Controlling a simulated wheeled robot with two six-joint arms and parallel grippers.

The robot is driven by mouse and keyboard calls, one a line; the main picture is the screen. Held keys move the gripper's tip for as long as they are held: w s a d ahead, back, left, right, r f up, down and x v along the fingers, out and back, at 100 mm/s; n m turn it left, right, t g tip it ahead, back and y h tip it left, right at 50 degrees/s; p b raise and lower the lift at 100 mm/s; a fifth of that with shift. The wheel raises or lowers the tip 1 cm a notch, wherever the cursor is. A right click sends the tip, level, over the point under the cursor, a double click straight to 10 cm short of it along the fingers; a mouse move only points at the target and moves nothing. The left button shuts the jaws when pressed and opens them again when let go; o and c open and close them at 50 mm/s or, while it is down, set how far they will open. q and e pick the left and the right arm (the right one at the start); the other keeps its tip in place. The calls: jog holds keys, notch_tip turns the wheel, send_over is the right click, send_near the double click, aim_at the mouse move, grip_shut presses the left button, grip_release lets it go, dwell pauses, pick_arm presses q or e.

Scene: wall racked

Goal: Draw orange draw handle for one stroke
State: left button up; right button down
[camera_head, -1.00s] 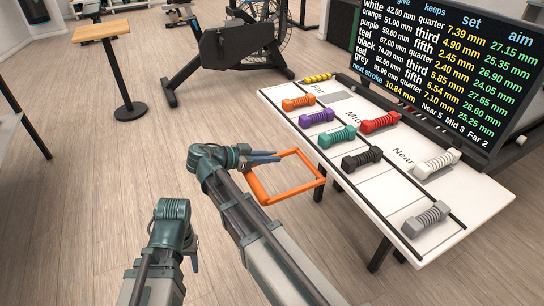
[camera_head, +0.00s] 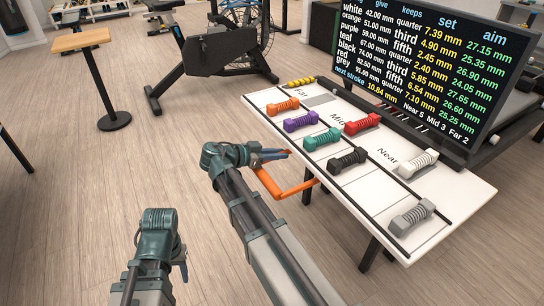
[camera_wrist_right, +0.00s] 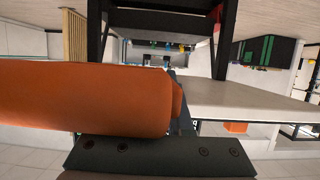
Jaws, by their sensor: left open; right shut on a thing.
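The orange draw handle (camera_head: 283,190) is a bar frame at the near-left side of the white table, just below its top. My right gripper (camera_head: 276,154) is shut on the handle, and its arm hides part of the bar. In the right wrist view the orange bar (camera_wrist_right: 85,98) fills the left and middle, with a dark gripper finger along its lower side. My left gripper (camera_head: 181,260) is open and empty, low and away from the table. The screen (camera_head: 425,60) shows rows of colour names and millimetre values, with "next stroke 10.84 mm" at the bottom.
The white table (camera_head: 465,190) carries orange, purple, teal, black and grey dumbbells in a row, with red (camera_head: 362,124) and white (camera_head: 418,163) ones beside "Mid" and "Near". An exercise bike (camera_head: 215,55) and a small wooden-top table (camera_head: 84,41) stand behind.

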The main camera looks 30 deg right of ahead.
aim_at(288, 150)
jog(key=shift+w+d, duration=0.2)
jog(key=shift+d, duration=1.9)
jog(key=c, duration=0.8)
grip_release()
jog(key=shift+o, duration=0.2)
jog(key=p+v, duration=0.4)
jog(key=v, duration=0.8)
jog(key=shift+w+a+r, duration=0.1)
jog(key=shift+a+r, duration=0.05)
jog(key=shift+a+r+p, duration=0.15)
jog(key=shift+a+p, duration=0.2)
jog(key=shift+a, duration=0.35)
